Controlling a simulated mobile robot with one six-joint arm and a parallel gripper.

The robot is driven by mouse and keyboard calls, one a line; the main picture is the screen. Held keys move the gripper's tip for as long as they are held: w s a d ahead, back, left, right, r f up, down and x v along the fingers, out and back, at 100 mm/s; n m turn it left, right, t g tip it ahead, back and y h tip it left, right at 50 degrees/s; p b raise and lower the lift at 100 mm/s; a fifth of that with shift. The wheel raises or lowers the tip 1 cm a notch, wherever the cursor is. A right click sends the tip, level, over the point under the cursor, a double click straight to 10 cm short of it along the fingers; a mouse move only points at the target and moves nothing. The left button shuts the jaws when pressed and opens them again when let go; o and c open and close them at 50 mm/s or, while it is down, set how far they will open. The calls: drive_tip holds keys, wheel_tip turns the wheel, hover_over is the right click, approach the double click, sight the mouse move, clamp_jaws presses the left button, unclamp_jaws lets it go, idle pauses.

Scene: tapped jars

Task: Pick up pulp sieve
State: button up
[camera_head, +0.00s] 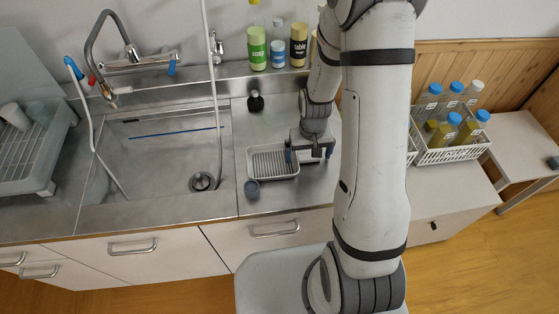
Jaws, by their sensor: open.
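No label marks the pulp sieve. A small dark grey-blue cup-like piece (252,189) stands on the steel counter near its front edge and may be the sieve, but it is too small to tell. A white ribbed tray (272,176) lies just behind it and to its right. My gripper (309,157) is open and points down over the counter at the tray's right end. Whether a fingertip touches the tray, and what lies between the jaws, I cannot tell. My arm hides the counter to the right.
The steel sink (150,165) is at left with a hose and tap. A small dark bottle (255,101) stands behind the tray. Labelled bottles (257,48) line the back ledge. A white crate (450,154) of capped bottles is at right. Counter between sink and tray is narrow.

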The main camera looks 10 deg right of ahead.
drive_tip(key=shift+c, duration=0.5)
drive_tip(key=c, duration=1.2)
drive_tip(key=shift+r, duration=0.1)
